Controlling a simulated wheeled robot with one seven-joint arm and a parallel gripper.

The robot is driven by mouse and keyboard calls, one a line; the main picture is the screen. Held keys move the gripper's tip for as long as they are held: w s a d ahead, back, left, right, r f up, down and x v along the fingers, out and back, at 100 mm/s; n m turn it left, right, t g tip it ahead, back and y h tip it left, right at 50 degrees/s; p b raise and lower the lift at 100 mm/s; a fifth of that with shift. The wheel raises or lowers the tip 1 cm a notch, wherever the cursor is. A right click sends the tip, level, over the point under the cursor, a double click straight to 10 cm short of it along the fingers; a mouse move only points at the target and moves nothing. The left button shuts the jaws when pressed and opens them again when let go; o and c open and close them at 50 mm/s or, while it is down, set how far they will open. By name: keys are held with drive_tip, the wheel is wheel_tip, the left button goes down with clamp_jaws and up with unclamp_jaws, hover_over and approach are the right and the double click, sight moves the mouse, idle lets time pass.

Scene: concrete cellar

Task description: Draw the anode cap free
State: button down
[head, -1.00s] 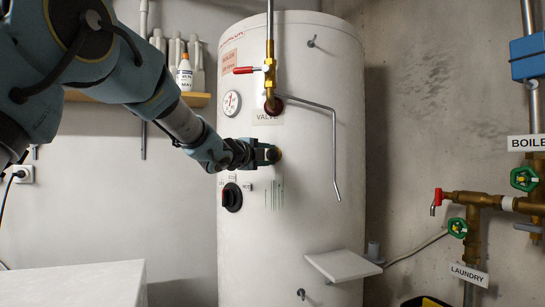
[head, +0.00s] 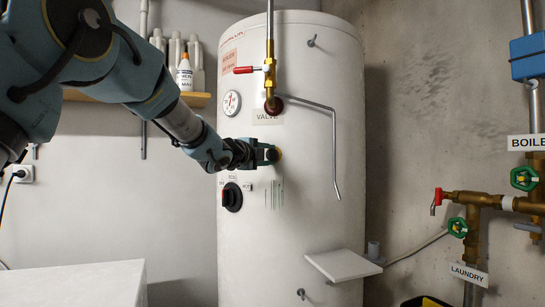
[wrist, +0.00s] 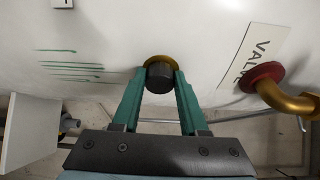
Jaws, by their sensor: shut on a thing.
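The anode cap (wrist: 160,76) is a dark round knob with a brass-coloured ring behind it, on the front of the white tank (head: 315,215). In the wrist view my gripper (wrist: 161,88) has one green finger on each side of the cap and is shut on it. The ring still lies against the tank wall, and I see no clear gap. In the head view my gripper (head: 267,154) reaches the tank from the left, and its fingers mostly hide the cap.
A brass valve with a red lever (head: 244,70) and a bent grey pipe (head: 334,150) are above and right of the cap. A black dial (head: 232,197) is below left. A small white shelf (head: 342,264) juts out lower right. A pressure gauge (head: 231,103) is above left.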

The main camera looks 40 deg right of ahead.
drive_tip(key=shift+s+a, duration=0.1)
drive_tip(key=shift+a, duration=0.05)
drive_tip(key=shift+s+a+b, duration=0.6)
drive_tip(key=shift+a+b, duration=0.1)
drive_tip(key=shift+a, duration=0.15)
drive_tip(key=shift+a, duration=0.1)
drive_tip(key=shift+s+a+b, duration=0.55)
drive_tip(key=shift+a, duration=0.25)
drive_tip(key=shift+s+a+b, duration=0.5)
drive_tip(key=shift+a+b, duration=0.05)
drive_tip(key=shift+a, duration=0.25)
